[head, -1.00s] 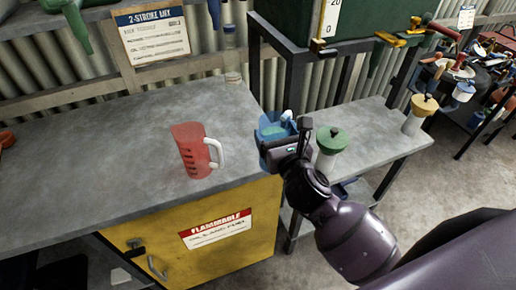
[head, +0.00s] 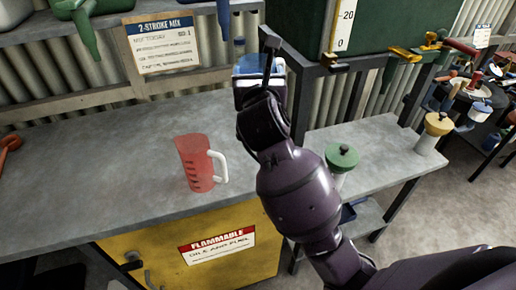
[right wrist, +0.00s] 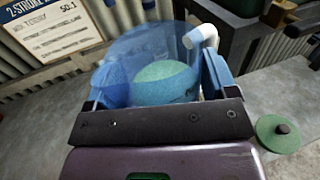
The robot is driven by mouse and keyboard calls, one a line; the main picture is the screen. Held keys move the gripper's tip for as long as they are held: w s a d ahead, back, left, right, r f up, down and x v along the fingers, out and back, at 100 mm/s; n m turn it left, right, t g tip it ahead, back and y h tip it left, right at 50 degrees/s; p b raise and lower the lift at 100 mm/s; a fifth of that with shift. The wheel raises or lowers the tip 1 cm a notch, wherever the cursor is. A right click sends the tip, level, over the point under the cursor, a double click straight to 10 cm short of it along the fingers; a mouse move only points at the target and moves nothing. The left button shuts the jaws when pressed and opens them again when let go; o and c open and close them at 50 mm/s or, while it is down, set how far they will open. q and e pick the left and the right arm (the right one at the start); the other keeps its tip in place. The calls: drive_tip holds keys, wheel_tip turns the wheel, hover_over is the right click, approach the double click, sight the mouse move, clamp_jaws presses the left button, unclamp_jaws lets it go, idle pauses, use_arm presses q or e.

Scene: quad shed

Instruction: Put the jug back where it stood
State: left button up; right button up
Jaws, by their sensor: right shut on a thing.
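My right gripper (head: 262,92) is shut on a blue see-through jug (head: 258,65) and holds it up near the back of the bench, left of the dark rack. The arm and gripper hide part of this jug in the head view. In the right wrist view the blue jug (right wrist: 130,62) has a white handle at its upper right and green liquid inside. A red see-through jug (head: 197,165) with a white handle stands upright on the grey bench (head: 100,155). My left gripper is not in view.
A green-lidded container (head: 341,158) and a yellow-lidded one (head: 436,128) stand on the lower side table (head: 385,150). A dark green tank (head: 390,25) sits on the rack. A "2-stroke mix" sign (head: 162,42) hangs behind the bench.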

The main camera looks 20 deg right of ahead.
wheel_tip(320, 180, down, 11)
drive_tip(key=shift+f+b, duration=0.2)
drive_tip(key=shift+b, duration=0.75)
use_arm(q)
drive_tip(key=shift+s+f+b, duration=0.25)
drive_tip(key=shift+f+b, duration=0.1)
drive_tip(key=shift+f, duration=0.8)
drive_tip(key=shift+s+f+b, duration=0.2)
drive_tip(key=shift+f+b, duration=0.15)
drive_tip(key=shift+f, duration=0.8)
use_arm(e)
drive_tip(key=shift+f, duration=3)
drive_tip(key=o, duration=1)
drive_tip(key=shift+f, duration=0.1)
drive_tip(key=shift+c, duration=0.2)
drive_tip(key=o, duration=0.3)
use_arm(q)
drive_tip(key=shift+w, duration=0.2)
use_arm(e)
drive_tip(key=shift+o, duration=0.2)
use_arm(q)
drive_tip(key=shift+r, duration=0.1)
